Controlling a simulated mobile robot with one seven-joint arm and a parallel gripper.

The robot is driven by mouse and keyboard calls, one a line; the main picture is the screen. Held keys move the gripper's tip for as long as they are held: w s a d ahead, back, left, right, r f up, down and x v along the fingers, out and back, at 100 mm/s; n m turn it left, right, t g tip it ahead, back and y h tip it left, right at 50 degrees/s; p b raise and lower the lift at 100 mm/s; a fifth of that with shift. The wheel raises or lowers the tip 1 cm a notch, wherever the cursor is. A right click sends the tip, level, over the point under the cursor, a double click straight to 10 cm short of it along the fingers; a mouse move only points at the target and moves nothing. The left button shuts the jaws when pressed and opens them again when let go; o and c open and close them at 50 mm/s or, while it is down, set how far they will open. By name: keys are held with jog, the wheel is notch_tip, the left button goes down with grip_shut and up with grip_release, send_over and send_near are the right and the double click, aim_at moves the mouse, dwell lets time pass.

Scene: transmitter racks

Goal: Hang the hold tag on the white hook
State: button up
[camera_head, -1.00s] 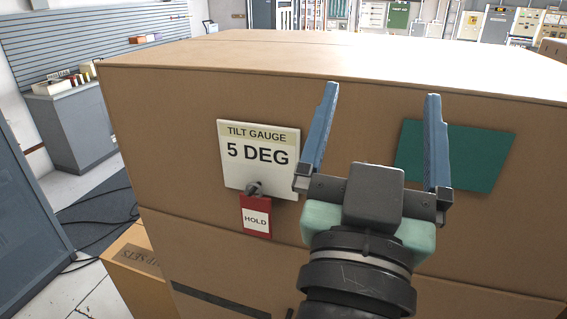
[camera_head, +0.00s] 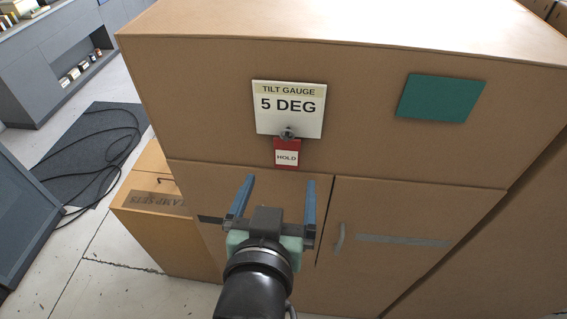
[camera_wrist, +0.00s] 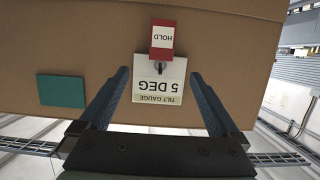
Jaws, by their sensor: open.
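The red hold tag (camera_head: 287,153) with a white label hangs flat against the front of a brown carton, just under a small grey hook or peg (camera_head: 287,132). That peg is at the lower edge of the "TILT GAUGE 5 DEG" sign (camera_head: 289,103). The tag also shows, upside down, in the wrist view (camera_wrist: 162,38). My gripper (camera_head: 280,179) is open and empty, with its blue fingers below the tag in the head view and apart from it. I see no clearly white hook.
The large brown carton (camera_head: 225,95) fills the middle, with a green panel (camera_head: 440,98) right of the sign. A smaller box (camera_head: 150,200) stands at its left. A dark mat with cables (camera_head: 95,145) and grey cabinets (camera_head: 50,60) are further left.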

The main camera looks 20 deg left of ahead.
aim_at(287, 147)
jog(key=b+x, duration=0.1)
jog(key=x, duration=0.9)
jog(key=shift+w+a+r, duration=0.1)
jog(key=shift+a, duration=0.1)
jog(key=shift+w+a+f, duration=0.15)
jog(key=shift+w+f, duration=0.1)
jog(key=shift+w, duration=0.25)
jog(key=shift+c, duration=0.3)
jog(key=c, duration=1.4)
jog(key=shift+o, duration=0.2)
jog(key=shift+r, duration=0.15)
jog(key=shift+s, duration=0.1)
jog(key=shift+s, duration=0.2)
